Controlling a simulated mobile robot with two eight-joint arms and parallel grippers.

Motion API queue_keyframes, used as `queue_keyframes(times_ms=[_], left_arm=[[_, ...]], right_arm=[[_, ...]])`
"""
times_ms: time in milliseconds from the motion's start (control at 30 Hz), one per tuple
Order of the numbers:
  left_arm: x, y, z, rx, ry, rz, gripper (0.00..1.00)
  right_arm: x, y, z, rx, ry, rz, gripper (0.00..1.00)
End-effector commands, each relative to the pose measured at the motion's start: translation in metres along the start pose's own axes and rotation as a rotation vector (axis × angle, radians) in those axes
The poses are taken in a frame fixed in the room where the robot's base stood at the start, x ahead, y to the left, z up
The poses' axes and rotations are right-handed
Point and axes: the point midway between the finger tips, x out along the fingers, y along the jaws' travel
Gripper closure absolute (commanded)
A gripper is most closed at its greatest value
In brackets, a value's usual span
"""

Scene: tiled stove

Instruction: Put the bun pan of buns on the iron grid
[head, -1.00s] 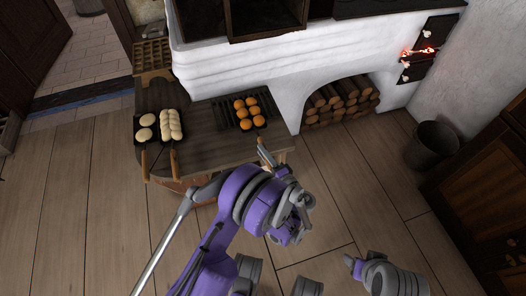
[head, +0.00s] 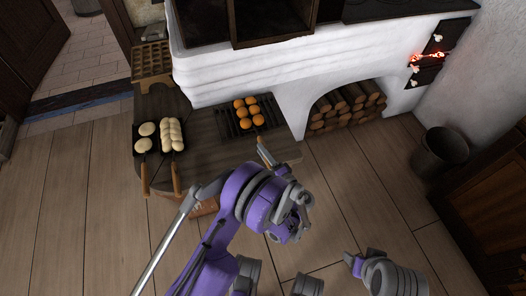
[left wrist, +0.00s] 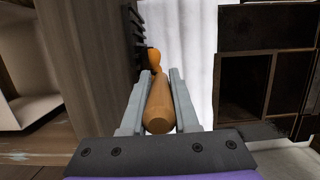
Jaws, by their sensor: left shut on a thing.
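Several golden buns (head: 247,111) sit in rows in a dark bun pan over the iron grid (head: 228,126), a slatted dark rack on the wooden table. The buns hide most of the pan. I cannot tell whether the pan touches the grid. My left gripper (head: 264,153) is at the table's front edge, shut on the pan's wooden handle. In the left wrist view, the handle (left wrist: 160,104) lies between the two fingers (left wrist: 159,95), with an orange bun (left wrist: 154,60) beyond it.
Two dark pans with wooden handles hold flat pale rounds (head: 145,137) and pale buns (head: 171,135) on the table's left. A wooden waffle-like tray (head: 152,60) stands behind them. The white stove (head: 245,72) rises behind the table. Firewood (head: 347,106) fills its arch.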

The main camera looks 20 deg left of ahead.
Motion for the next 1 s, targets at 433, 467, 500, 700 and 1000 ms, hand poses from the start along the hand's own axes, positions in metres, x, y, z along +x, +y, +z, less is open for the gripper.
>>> queue_keyframes(times_ms=[433, 467, 500, 700, 1000], left_arm=[[0.0001, 0.0009, 0.0002, 0.000, 0.000, -0.002, 1.00], [0.0001, 0.0012, 0.0002, 0.000, 0.000, -0.002, 1.00], [0.0001, 0.0015, 0.0002, 0.000, 0.000, -0.002, 1.00], [0.0000, 0.0032, 0.0002, 0.000, 0.000, -0.002, 1.00], [0.0000, 0.0043, 0.0002, 0.000, 0.000, -0.001, 1.00]], right_arm=[[0.0015, 0.0000, 0.0000, 0.000, 0.000, 0.000, 0.36], [0.0019, 0.0000, 0.0001, 0.000, 0.000, 0.000, 0.36], [0.0023, 0.0000, 0.0001, 0.000, 0.000, 0.000, 0.36], [0.0042, 0.0000, 0.0005, 0.000, 0.000, 0.000, 0.36], [0.0052, 0.0000, 0.0007, 0.000, 0.000, 0.000, 0.36]])
